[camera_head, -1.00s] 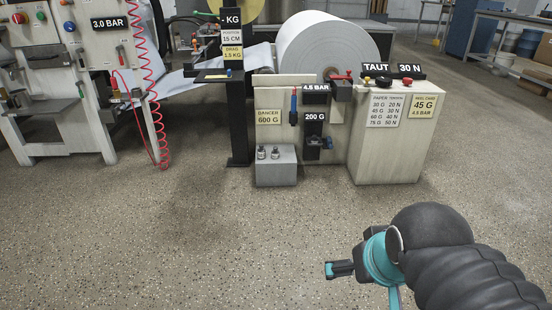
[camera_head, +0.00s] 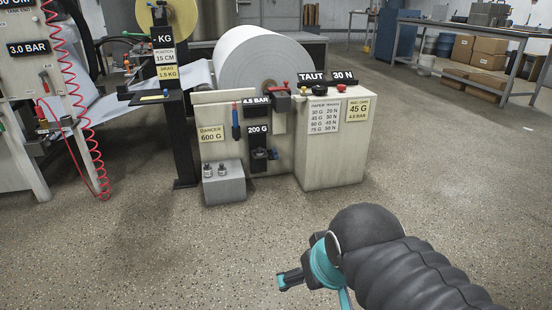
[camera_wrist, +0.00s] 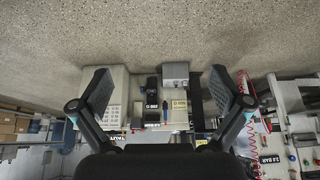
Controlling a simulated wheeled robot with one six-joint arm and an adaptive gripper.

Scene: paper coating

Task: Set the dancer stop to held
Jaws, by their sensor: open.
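The dancer unit is a beige cabinet with a yellow "DANCER 600 G" label (camera_head: 210,134). Beside the label hangs an upright blue-handled part (camera_head: 236,124). A black bracket with a small blue knob (camera_head: 272,154) sits below the "200 G" display (camera_head: 258,129). I cannot tell which part is the dancer stop, nor its setting. My gripper (camera_head: 290,280) is low in front of the machine, well apart from it. In the wrist view its fingers (camera_wrist: 162,92) are spread and empty, with the machine upside down beyond them.
A paper roll (camera_head: 262,65) sits behind the cabinet. Two small metal weights (camera_head: 222,170) stand on a grey block (camera_head: 224,190). A red lever (camera_head: 279,87) is above. A "TAUT 30 N" cabinet (camera_head: 335,140) is at right. Open floor lies between me and the machine.

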